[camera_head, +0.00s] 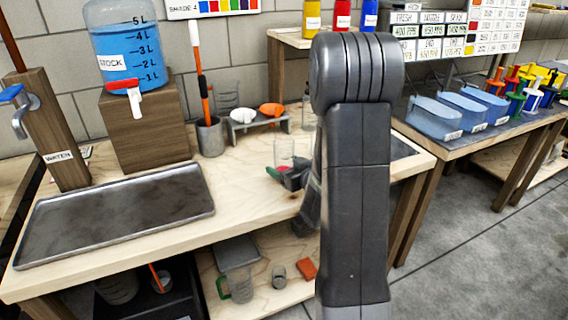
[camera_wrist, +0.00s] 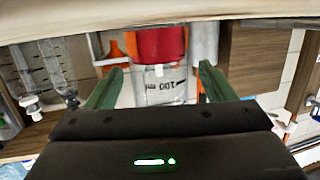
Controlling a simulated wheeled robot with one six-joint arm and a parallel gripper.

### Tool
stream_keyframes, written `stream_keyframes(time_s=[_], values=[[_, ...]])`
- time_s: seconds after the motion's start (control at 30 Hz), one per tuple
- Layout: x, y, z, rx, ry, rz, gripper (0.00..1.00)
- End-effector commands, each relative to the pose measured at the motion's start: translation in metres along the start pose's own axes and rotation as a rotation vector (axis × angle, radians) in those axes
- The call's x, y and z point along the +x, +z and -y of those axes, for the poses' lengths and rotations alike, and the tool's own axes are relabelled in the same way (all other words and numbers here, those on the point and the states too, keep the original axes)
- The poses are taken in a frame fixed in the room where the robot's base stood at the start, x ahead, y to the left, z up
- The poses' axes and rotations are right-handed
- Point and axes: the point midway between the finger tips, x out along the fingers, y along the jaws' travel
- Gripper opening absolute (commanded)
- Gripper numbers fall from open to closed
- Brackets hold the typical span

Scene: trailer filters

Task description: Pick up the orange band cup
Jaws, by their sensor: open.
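A clear cup (camera_head: 284,150) with dark markings stands on the wooden bench in the head view, just behind my gripper (camera_head: 287,176). In the wrist view, which is upside down, the cup (camera_wrist: 165,88) shows a broad red-orange band at its base and printed "100". My gripper (camera_wrist: 163,70) is open, with one green finger on each side of the cup. I cannot tell whether either finger touches it. In the head view my arm and gripper hide part of the cup's lower end.
A small rack (camera_head: 259,122) with a white and an orange funnel (camera_head: 271,109) stands behind the cup. A grey holder (camera_head: 211,137) with an orange-handled tool is to its left. A dark metal tray (camera_head: 120,215) lies at the left; bare bench lies between.

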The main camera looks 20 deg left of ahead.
Motion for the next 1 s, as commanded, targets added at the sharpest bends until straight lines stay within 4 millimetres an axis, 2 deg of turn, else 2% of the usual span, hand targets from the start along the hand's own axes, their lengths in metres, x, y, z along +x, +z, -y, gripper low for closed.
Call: stream_keyframes(time_s=[0.1,0.33,0.37,0.6,1.0], values=[[0.0105,-0.0002,0.0004,-0.001,-0.001,0.0,0.76],[0.0116,-0.0001,-0.0001,-0.001,0.001,0.0,0.76],[0.0116,0.0,0.0,-0.001,0.001,0.0,0.72],[0.0114,-0.0002,0.0,-0.001,0.001,0.0,0.27],[0.0108,-0.0035,0.0,-0.002,0.001,-0.001,0.26]])
